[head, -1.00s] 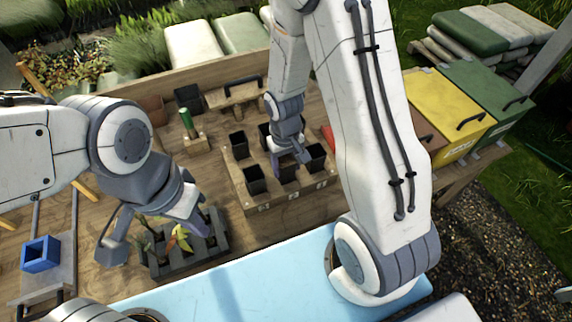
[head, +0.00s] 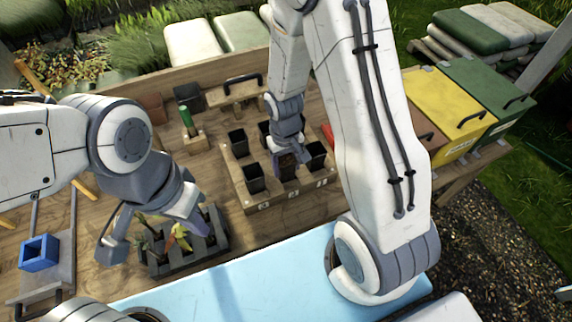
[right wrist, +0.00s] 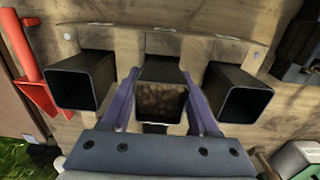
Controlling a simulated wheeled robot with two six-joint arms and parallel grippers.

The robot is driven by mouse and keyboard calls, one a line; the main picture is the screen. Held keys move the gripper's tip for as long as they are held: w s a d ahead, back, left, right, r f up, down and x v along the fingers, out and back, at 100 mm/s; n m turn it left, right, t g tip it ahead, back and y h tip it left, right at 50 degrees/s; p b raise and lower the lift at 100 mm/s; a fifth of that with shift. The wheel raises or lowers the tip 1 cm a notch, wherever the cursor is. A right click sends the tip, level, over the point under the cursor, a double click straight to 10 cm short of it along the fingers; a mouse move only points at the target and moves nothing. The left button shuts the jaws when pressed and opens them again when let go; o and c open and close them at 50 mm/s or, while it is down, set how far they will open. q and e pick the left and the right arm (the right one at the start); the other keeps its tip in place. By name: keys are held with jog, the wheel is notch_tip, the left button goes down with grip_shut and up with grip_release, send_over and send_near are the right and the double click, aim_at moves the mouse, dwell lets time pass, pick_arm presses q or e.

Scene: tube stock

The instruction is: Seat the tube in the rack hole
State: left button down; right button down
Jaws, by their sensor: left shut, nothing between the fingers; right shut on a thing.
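The tube is a black square pot with a brown, grainy filling (right wrist: 160,102). My right gripper (right wrist: 161,112) has its purple fingers on both sides of it and is shut on it. The tube stands in line between two empty black tubes, at the front middle of the wooden rack (head: 250,207). It looks upright; its lower end is hidden, so how deep it sits cannot be told. In the head view my right gripper (head: 288,158) is over the rack. My left gripper (head: 203,226) is shut and empty above a dark tray (head: 180,265) with plants.
Other empty black tubes (head: 254,178) stand in the rack close around the held one. A green tube (head: 187,118) stands in a small wooden block behind. A blue square box (head: 40,253) is at the left. Yellow (head: 448,105) and green bins stand at the right.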

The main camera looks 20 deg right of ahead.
jog(key=shift+f, duration=0.4)
dwell(0.8)
jog(key=shift+c, duration=0.3)
grip_release()
jog(key=shift+r, duration=0.15)
notch_tip(320, 180, up, 9)
jog(key=p, duration=0.7)
dwell(1.0)
jog(key=s+a+r+n+b, duration=0.3)
jog(key=s+a+r+b, duration=0.1)
jog(key=s, duration=0.4)
jog(key=s+a+r+n+y+b, duration=0.1)
jog(key=s+a+r+n+b, duration=0.2)
jog(key=s+a, duration=0.5)
jog(key=s+r+b, duration=0.1)
jog(key=b, duration=0.1)
jog(key=shift+s+a+n+b, duration=0.25)
jog(key=shift+a+n+b, duration=0.15)
